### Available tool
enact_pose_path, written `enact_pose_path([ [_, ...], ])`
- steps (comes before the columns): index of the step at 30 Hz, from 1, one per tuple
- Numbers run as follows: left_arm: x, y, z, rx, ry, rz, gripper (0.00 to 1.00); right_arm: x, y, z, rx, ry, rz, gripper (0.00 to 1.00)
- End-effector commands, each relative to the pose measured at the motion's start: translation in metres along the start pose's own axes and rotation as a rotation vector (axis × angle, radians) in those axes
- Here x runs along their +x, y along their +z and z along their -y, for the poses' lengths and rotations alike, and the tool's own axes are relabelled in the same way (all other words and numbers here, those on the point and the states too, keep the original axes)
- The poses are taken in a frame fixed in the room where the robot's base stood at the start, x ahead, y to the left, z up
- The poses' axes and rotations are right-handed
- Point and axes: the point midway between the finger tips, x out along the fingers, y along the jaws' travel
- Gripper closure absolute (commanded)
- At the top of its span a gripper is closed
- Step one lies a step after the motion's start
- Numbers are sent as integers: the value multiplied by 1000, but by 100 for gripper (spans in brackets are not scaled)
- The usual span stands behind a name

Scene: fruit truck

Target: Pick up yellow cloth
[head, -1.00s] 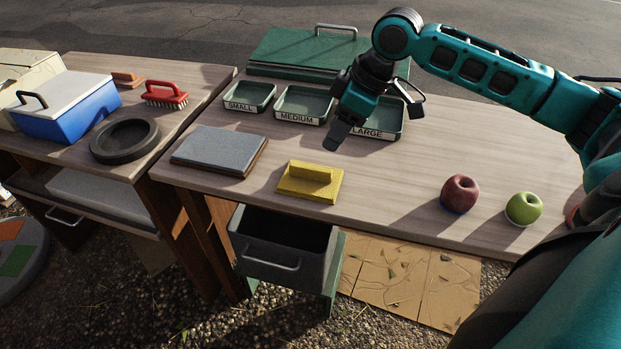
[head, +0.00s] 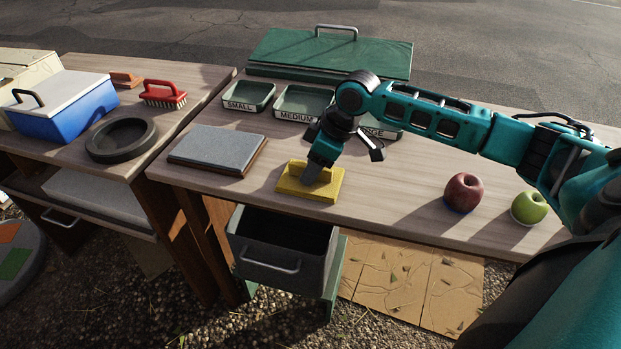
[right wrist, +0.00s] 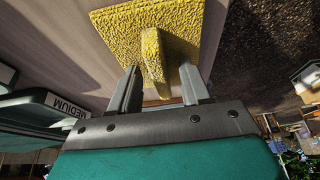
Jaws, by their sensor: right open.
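The yellow cloth (head: 325,189) lies flat on the wooden table near its front edge, with a raised ridge along its middle. In the right wrist view the yellow cloth (right wrist: 118,25) fills the top middle, and its ridge stands between my two fingertips. My right gripper (head: 312,176) reaches down over the cloth from behind and hides part of the ridge. In the wrist view my right gripper (right wrist: 158,80) is open, one finger on each side of the ridge. Whether a finger touches the ridge is not clear. My left gripper is not in view.
A grey slab on a board (head: 218,149) lies left of the cloth. Labelled trays (head: 249,95) stand behind. A red apple (head: 463,192) and a green apple (head: 528,207) are to the right. An open grey drawer (head: 272,263) sits below the table's front edge.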

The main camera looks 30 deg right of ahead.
Motion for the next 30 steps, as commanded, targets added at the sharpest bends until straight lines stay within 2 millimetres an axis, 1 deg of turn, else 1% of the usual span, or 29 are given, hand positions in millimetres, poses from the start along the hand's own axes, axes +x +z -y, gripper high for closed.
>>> enact_pose_path([
  [6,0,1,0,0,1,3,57,0,0,0,-1,1,-1,53],
  [21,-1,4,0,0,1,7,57,0,0,0,0,0,0,100],
  [30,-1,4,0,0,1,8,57,0,-1,0,0,1,-1,100],
])
